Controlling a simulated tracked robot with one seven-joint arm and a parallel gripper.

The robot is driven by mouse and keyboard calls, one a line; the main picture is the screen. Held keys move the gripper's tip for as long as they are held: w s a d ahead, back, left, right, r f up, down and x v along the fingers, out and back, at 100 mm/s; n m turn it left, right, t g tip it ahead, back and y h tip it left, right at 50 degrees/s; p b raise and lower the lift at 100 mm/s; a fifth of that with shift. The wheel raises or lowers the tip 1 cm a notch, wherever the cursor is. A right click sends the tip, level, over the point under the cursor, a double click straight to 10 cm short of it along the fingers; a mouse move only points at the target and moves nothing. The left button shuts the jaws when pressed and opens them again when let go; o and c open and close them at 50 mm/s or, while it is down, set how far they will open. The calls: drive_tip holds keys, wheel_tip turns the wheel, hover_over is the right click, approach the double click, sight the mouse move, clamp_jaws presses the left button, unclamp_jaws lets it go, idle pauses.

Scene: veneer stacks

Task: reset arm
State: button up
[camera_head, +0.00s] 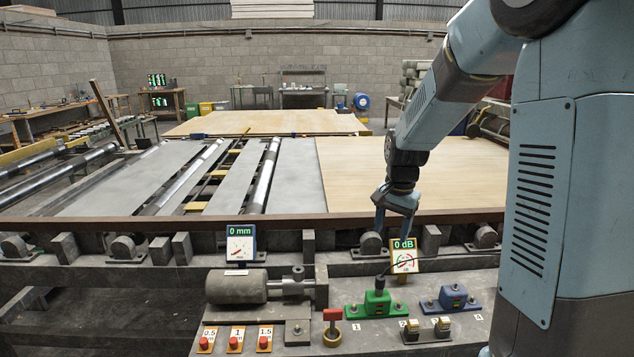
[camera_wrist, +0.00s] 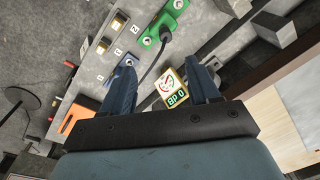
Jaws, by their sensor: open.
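My gripper (camera_head: 393,222) hangs at the end of my bent arm, above the control bench at the right of centre in the head view. In the wrist view my gripper (camera_wrist: 160,68) has its two blue fingers apart, with nothing held between them. The 0 dB gauge (camera_head: 404,254) stands just below my gripper in the head view. In the wrist view the gauge (camera_wrist: 175,92) shows between the fingers, upside down; I cannot tell how far off it is. A green socket block (camera_head: 377,305) holds an upright black plug (camera_head: 379,283) with a dark cable.
A blue block (camera_head: 453,299) sits right of the green one. Orange button boxes (camera_head: 265,339), a red-topped knob (camera_head: 332,327) and a grey cylinder (camera_head: 236,286) lie leftward. A 0 mm gauge (camera_head: 241,244) stands behind. A veneer sheet (camera_head: 420,173) lies beyond the brown rail (camera_head: 160,223).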

drive_tip(key=s+r+n+t, duration=0.1)
drive_tip(key=s+r, duration=0.3)
drive_tip(key=s, duration=0.4)
drive_tip(key=s+r+n+t, duration=0.2)
drive_tip(key=s+r+n, duration=0.2)
drive_tip(key=s, duration=0.4)
drive_tip(key=s+d+r+n+t, duration=0.1)
drive_tip(key=s+r+n, duration=0.1)
drive_tip(key=s+r, duration=0.4)
drive_tip(key=shift+s+r+n+t, duration=0.3)
drive_tip(key=shift+s+t, duration=0.1)
drive_tip(key=shift+s, duration=1)
drive_tip(key=shift+d, duration=0.1)
